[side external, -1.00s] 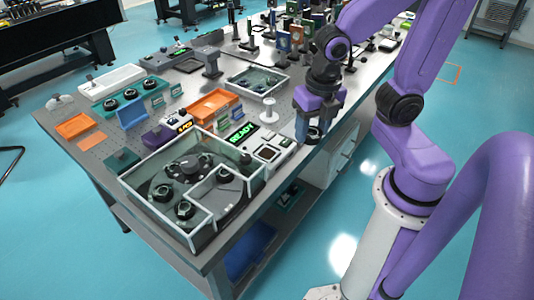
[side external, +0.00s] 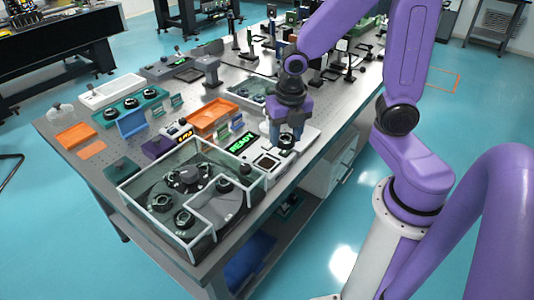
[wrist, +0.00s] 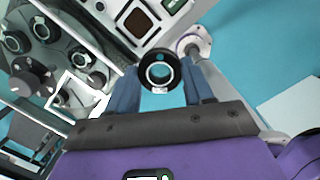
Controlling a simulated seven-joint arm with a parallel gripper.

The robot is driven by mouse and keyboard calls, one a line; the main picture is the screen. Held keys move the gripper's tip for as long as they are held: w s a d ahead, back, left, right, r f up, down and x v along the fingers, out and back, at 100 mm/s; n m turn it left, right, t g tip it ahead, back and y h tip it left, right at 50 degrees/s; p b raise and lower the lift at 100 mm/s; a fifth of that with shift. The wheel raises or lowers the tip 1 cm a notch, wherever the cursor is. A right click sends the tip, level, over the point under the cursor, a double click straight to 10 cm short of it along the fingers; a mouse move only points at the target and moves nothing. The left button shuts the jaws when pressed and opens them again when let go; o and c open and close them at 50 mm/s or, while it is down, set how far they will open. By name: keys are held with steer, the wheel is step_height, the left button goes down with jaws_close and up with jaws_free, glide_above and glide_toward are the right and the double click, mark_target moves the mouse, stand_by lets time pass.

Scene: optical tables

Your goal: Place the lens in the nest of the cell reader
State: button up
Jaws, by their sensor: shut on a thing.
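The lens is a dark ring with a clear centre (wrist: 159,72), held between the two blue fingers of my gripper (wrist: 161,84) in the wrist view. In the side view, the lens (side external: 286,142) shows below my gripper (side external: 287,130), held above the bench near its right edge. The cell reader (side external: 252,150) has a lit green READY display. Its nest (side external: 268,162) is a square recess, just left of and nearer the camera than the lens. The nest (wrist: 137,18) also shows in the wrist view, above and left of the lens, apart from it and empty.
A clear-walled enclosure (side external: 159,233) with dark round parts stands left of the reader. An orange tray (side external: 212,113) lies behind the reader. The bench edge (side external: 300,166) runs close on the right.

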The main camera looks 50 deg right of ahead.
glide_above(268, 164)
step_height(268, 164, down, 6)
steer(key=shift+w+f, duration=0.1)
steer(key=shift+f, duration=1.55)
steer(key=shift+f, duration=0.25)
steer(key=shift+f, duration=0.35)
steer(key=o, duration=1)
steer(key=shift+s, duration=0.2)
steer(key=shift+o, duration=0.2)
steer(key=shift+w+r, duration=0.2)
steer(key=shift+r, duration=0.3)
step_height(268, 164, up, 11)
steer(key=s+a+r+m, duration=0.2)
steer(key=s+m, duration=0.6)
steer(key=s, duration=0.2)
steer(key=s+a+r+m+g+y, duration=0.1)
steer(key=s+a+m, duration=0.1)
steer(key=s+m, duration=0.6)
steer(key=s, duration=0.3)
steer(key=shift+a+r+m, duration=0.3)
steer(key=shift+r, duration=0.05)
